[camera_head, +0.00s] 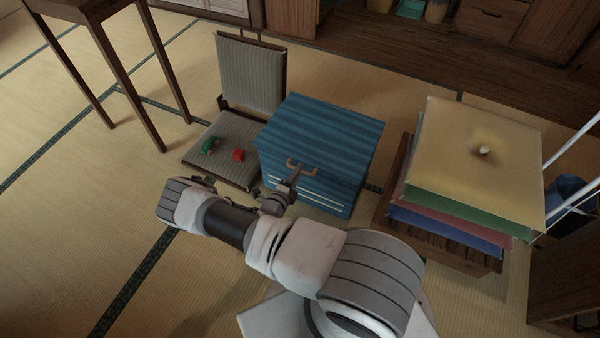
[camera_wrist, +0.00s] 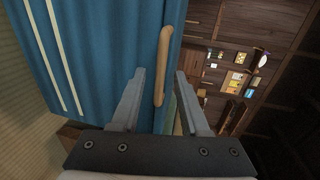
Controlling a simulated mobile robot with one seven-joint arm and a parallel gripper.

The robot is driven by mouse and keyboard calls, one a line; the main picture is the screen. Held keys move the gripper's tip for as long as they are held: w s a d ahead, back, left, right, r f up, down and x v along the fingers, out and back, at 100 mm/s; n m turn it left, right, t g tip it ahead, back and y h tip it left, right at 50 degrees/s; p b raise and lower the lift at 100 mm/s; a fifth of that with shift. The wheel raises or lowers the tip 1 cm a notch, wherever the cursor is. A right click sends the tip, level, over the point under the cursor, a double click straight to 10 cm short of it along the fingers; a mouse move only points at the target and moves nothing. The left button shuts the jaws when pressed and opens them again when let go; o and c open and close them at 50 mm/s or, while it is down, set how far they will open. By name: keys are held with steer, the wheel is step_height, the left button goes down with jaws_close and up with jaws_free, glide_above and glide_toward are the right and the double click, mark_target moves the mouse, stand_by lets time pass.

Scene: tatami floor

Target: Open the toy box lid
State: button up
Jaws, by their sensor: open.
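The toy box (camera_head: 315,150) is blue with pale stripes along its front, and it stands on the tatami in the middle of the head view. Its lid (camera_head: 330,118) lies closed on top. A tan handle (camera_head: 301,166) sits at the lid's front edge. In the wrist view the blue box front (camera_wrist: 95,50) fills the left, and the handle (camera_wrist: 161,70) runs lengthwise near the middle. My gripper (camera_wrist: 160,78) is open. Its two fingers point toward the handle, with the handle's near end appearing between them. I cannot tell whether they touch it. In the head view my gripper (camera_head: 285,190) is at the box's front.
A legless chair (camera_head: 252,80) stands left of the box, with a green toy (camera_head: 208,146) and a red toy (camera_head: 238,155) on its seat. Stacked cushions (camera_head: 480,150) on a low wooden table stand close on the right. A tall wooden stand (camera_head: 105,60) is at upper left.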

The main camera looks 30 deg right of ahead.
steer(key=shift+x, duration=1.1)
steer(key=c, duration=0.7)
jaws_close()
